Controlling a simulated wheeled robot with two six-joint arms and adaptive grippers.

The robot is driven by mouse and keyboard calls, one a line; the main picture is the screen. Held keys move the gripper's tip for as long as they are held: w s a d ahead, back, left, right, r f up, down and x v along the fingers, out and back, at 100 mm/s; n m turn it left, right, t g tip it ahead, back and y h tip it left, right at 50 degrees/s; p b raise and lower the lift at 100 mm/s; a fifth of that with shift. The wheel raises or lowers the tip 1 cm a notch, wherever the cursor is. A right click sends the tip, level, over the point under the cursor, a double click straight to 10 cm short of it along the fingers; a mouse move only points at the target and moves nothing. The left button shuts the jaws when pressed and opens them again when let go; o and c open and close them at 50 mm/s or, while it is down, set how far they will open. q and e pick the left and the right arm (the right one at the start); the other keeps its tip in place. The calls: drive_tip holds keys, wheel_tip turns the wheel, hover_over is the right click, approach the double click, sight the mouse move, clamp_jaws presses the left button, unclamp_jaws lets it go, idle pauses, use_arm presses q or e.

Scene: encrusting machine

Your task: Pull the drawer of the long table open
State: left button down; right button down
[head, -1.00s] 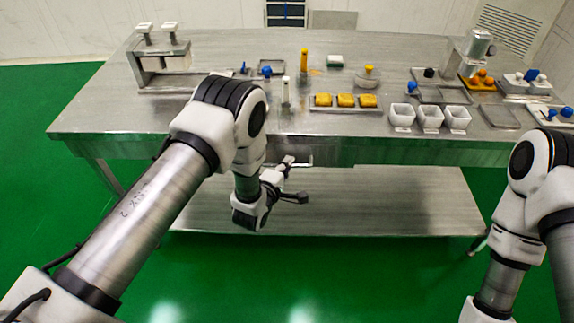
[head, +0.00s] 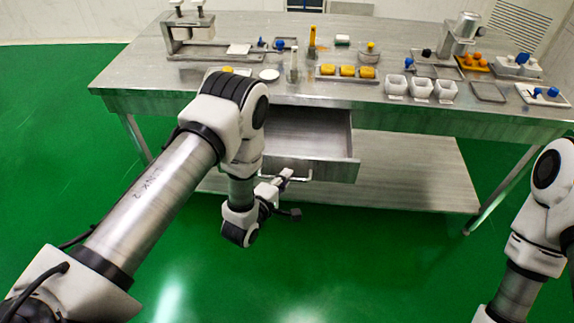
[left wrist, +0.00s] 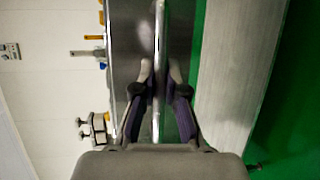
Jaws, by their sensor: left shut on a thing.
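The long metal table (head: 130,82) stands across the head view. Its drawer (head: 335,172) is pulled out of the front edge, and its grey inside shows, empty where I can see it. My left gripper (head: 280,190) is at the drawer's front, shut on the bar handle (head: 306,177). In the left wrist view the handle (left wrist: 160,35) runs as an upright bar between the two fingers of the gripper (left wrist: 160,85). My own arm hides the drawer's left part in the head view. My right arm shows at the right edge, with its gripper out of view.
White cups (head: 421,88), a tray with yellow pieces (head: 347,78) and a metal press (head: 190,40) stand on the tabletop. A lower shelf (head: 410,185) lies under the table. The green floor (head: 390,270) in front is clear.

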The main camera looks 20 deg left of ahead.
use_arm(q)
drive_tip(key=s, duration=0.2)
drive_tip(key=s+d, duration=0.1)
drive_tip(key=s, duration=0.1)
drive_tip(key=shift+p, duration=0.4)
drive_tip(key=c, duration=1.2)
unclamp_jaws()
